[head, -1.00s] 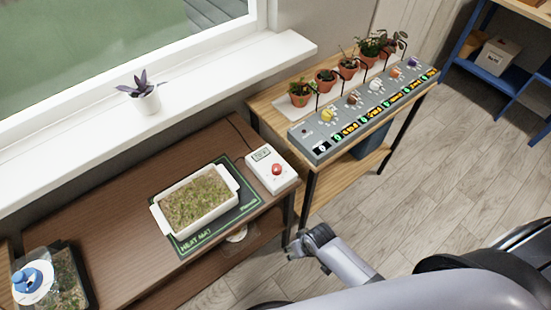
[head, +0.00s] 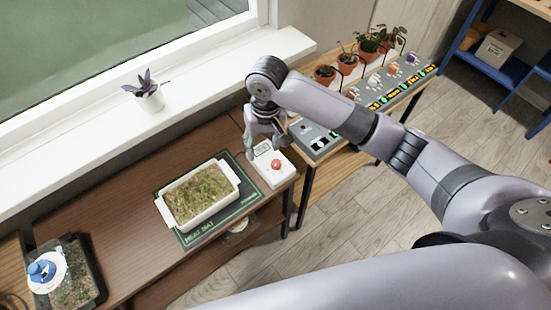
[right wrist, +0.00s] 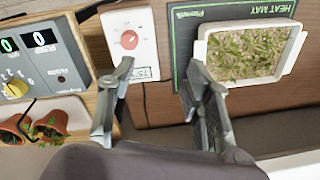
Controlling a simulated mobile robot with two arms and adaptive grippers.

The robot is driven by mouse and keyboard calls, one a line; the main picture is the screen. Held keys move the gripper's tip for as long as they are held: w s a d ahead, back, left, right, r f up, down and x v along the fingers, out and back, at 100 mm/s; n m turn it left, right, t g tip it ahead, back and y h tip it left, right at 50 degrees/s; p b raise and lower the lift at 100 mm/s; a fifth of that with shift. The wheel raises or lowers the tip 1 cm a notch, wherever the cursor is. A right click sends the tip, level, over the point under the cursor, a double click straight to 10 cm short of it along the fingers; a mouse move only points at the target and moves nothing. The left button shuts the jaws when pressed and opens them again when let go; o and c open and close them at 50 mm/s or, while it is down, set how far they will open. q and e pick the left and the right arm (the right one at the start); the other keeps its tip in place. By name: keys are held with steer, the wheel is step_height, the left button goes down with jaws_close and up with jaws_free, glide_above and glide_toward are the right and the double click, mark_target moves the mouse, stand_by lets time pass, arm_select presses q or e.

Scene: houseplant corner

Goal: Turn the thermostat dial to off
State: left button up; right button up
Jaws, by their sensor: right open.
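The thermostat (head: 267,178) is a white box on the brown wooden table, beside the heat mat. Its red dial (head: 276,165) faces up and also shows in the right wrist view (right wrist: 129,40). The thermostat's small display is partly hidden by a finger in the right wrist view. My right gripper (head: 266,146) is above the back end of the thermostat, fingers pointing down. It is open and empty in the right wrist view (right wrist: 160,70), and one finger overlaps the thermostat's edge there. I cannot tell whether it touches. My left gripper is not in view.
The white planter (head: 203,196) stands on the green heat mat (head: 242,208). A grey control panel (head: 316,140) and several potted plants share the light wooden bench at right. A small potted plant (head: 150,98) stands on the windowsill.

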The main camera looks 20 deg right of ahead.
steer(key=m+h, duration=0.1)
glide_toward(276, 163)
step_height(276, 163, down, 9)
steer(key=shift+w+f+p, duration=0.1)
steer(key=shift+w+p, duration=0.05)
steer(key=shift+p, duration=0.6)
jaws_close()
stand_by(0.6)
